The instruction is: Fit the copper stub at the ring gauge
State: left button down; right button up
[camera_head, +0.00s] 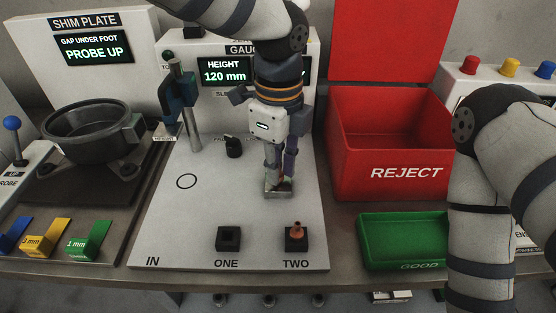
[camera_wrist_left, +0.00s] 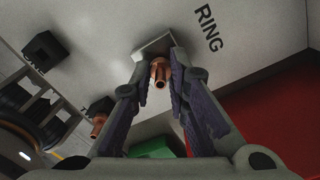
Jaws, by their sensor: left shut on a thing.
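My left gripper (camera_head: 279,178) points down over the ring gauge, a small grey metal block (camera_head: 279,194) at the right of the white gauge board. In the left wrist view the fingers (camera_wrist_left: 160,75) are shut on a copper stub (camera_wrist_left: 160,72). The stub's end is at the block (camera_wrist_left: 147,47) beside the word RING; I cannot tell how deep it sits. In the head view the fingers mostly hide this stub. Another copper piece (camera_head: 297,231) stands in the black holder marked TWO, and it also shows in the left wrist view (camera_wrist_left: 98,128). My right gripper is out of view.
The black holder ONE (camera_head: 228,238) looks empty. A red REJECT bin (camera_head: 390,150) and a green GOOD tray (camera_head: 403,241) stand to the right. A post gauge (camera_head: 187,105) rises at the board's back left. The height display (camera_head: 224,71) reads 120 mm.

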pick_arm(q)
jog(key=shift+f, duration=0.35)
jog(key=c, duration=1.5)
grip_release()
jog(key=shift+o, duration=0.2)
notch_tip(320, 180, up, 12)
